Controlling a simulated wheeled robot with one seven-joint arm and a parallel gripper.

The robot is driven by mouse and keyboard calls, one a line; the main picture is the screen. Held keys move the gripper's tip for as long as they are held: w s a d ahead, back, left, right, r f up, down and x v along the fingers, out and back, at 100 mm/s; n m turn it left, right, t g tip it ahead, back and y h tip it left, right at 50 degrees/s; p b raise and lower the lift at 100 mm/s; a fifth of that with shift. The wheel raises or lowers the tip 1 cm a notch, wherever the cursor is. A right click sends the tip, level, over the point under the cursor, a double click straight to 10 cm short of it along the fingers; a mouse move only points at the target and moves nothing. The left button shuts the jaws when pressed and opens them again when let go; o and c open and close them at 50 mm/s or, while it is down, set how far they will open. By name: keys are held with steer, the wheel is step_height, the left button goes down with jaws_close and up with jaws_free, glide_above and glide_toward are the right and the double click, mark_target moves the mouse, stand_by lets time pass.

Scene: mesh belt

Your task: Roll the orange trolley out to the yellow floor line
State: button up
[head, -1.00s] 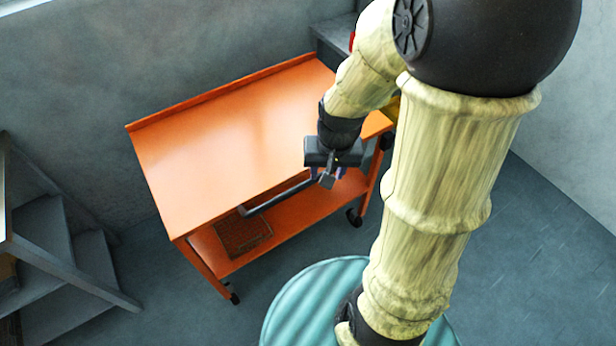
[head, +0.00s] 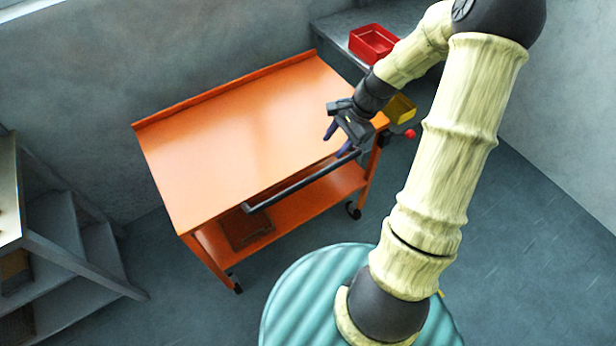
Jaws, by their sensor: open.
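The orange trolley (head: 235,120) stands against the grey back wall, with a flat top, a lower shelf and dark castors. Its dark handle bar (head: 300,183) runs along the near side. My gripper (head: 338,142) is open at the right end of the trolley, above the top's near edge. Its fingers are near the right end of the handle bar; whether one touches it I cannot tell. I cannot make out the yellow floor line for sure; only a tiny yellow fleck shows beside my arm's foot.
A brown mesh-like panel (head: 247,228) lies on the trolley's lower shelf. A grey bench (head: 345,33) at back right holds a red bin (head: 373,42). A yellow block (head: 400,109) and red knob (head: 410,134) sit beside the trolley's right end. A grey stepped rack (head: 60,235) stands left. Floor at right is clear.

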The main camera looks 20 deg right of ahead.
mark_target(306, 181)
steer(key=p+x, duration=0.2)
steer(key=x, duration=1.5)
steer(key=shift+f+p, duration=0.15)
steer(key=shift+p, duration=0.25)
jaws_close()
